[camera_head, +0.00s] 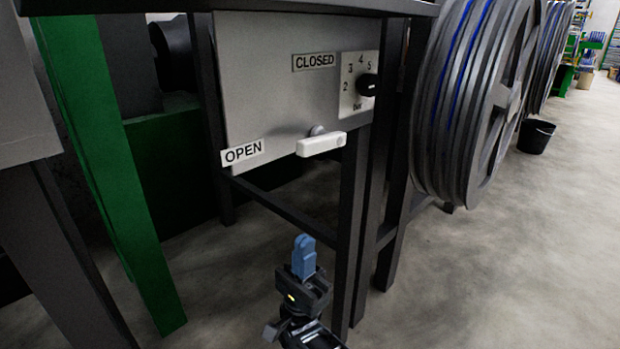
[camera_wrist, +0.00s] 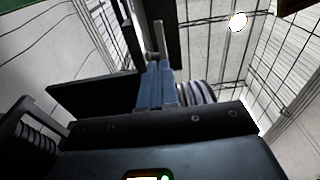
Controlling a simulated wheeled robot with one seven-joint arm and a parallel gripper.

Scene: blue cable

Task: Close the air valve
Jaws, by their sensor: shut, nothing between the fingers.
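The air valve is a white lever handle (camera_head: 321,144) on a round pivot, on the front of a grey panel (camera_head: 260,80). It lies nearly level, low on the panel. An OPEN label (camera_head: 242,152) is to its left and a CLOSED label (camera_head: 314,61) is above it. My gripper (camera_head: 304,250) has blue fingers, shut and empty, pointing up. In the head view it is below the handle and clearly apart from it. The wrist view shows the shut blue fingers (camera_wrist: 156,85) from behind; a thin pale part beyond them may be the handle.
A black knob (camera_head: 367,85) on a numbered plate is right of the valve. Dark frame legs (camera_head: 352,230) stand close to my gripper. Large cable reels (camera_head: 470,100) and a black bucket (camera_head: 536,136) are at right. A green post (camera_head: 110,170) is at left.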

